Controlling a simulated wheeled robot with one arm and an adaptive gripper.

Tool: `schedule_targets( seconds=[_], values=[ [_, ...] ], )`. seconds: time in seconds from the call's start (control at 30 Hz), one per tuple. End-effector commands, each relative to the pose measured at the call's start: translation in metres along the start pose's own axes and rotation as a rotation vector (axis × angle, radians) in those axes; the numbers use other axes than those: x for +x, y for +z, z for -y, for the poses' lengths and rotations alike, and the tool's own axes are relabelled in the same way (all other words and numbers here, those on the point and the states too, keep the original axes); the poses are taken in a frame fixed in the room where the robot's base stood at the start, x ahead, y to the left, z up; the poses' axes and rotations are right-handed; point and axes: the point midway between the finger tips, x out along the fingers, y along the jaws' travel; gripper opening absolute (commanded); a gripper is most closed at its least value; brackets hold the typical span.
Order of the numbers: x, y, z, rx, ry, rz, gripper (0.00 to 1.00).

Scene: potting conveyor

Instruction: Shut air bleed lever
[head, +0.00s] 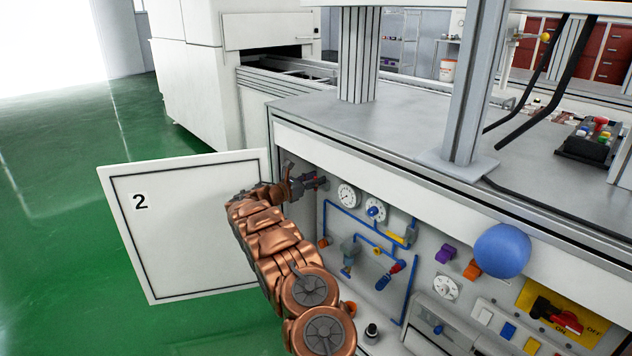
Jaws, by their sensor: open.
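My gripper (308,182) is at the upper left of the open cabinet, beside the inner left wall and left of the gauges. It looks small and dark, and its fingers are open. A small reddish part shows at the fingertips; I cannot tell whether they touch it. On the panel, blue pipes link several valves. A yellow lever (393,239) sits on the upper pipe, and a red and blue handle (390,276) is lower down. No label shows which one is the air bleed lever.
Cabinet door 2 (200,272) stands open at the left. Two round gauges (348,195) are right of my gripper. A large blue ball-shaped knob (502,250) and a red rotary switch (562,318) are further right. The worktop (420,130) overhangs the panel. Green floor at left is clear.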

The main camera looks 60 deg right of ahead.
Motion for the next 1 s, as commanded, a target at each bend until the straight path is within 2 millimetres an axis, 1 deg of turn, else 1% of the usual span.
schedule_targets(
  seconds=[0.1, 0.37, 0.73, 1.0],
  values=[
    [0.004, -0.0002, 0.0, -0.001, 0.0, 0.001, 0.41],
    [0.0043, -0.0002, -0.0003, -0.002, 0.001, 0.0, 0.4],
    [0.0039, -0.0004, -0.0004, -0.002, 0.002, 0.0, 0.01],
    [0.0061, -0.0007, -0.0006, -0.002, 0.001, -0.001, 0.0]
  ],
)
